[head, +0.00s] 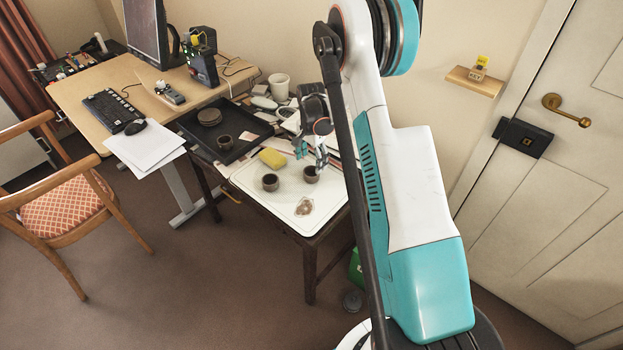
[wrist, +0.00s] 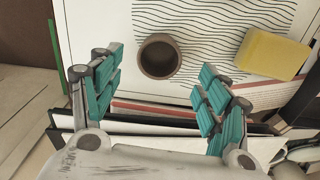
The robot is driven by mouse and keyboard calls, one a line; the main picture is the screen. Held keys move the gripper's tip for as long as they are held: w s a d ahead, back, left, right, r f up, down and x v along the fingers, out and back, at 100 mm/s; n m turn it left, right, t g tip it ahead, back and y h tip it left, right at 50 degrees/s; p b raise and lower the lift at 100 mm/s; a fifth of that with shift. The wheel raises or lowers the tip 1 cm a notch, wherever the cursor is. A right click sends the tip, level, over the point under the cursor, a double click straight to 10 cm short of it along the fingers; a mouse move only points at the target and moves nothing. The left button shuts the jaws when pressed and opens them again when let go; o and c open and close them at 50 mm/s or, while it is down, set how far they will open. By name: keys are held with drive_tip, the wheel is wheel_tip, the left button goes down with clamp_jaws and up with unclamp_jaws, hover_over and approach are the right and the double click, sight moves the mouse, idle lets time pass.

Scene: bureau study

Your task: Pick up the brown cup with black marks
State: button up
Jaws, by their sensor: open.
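A small dark brown cup (head: 311,175) stands upright on the white drainboard-like surface of the table, in front of my gripper (head: 311,156). One brown cup (wrist: 158,56) also shows in the wrist view, seen from above, with its mouth open. It sits ahead of and between my open, teal-padded fingers (wrist: 160,78), and nothing is held. A second similar cup (head: 270,182) stands to the left on the same surface. A third dark cup (head: 225,142) stands on the black tray. Black marks are too small to make out on any of them.
A yellow sponge (head: 272,158) lies near the cups; it also shows in the wrist view (wrist: 272,53). Papers and clutter lie behind, by the wall.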

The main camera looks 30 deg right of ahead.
sight(312, 172)
drive_tip(key=shift+d+f+b, duration=0.1)
drive_tip(key=shift+f+b, duration=1.3)
drive_tip(key=shift+f, duration=2.05)
drive_tip(key=shift+c, duration=0.2)
drive_tip(key=c, duration=1.1)
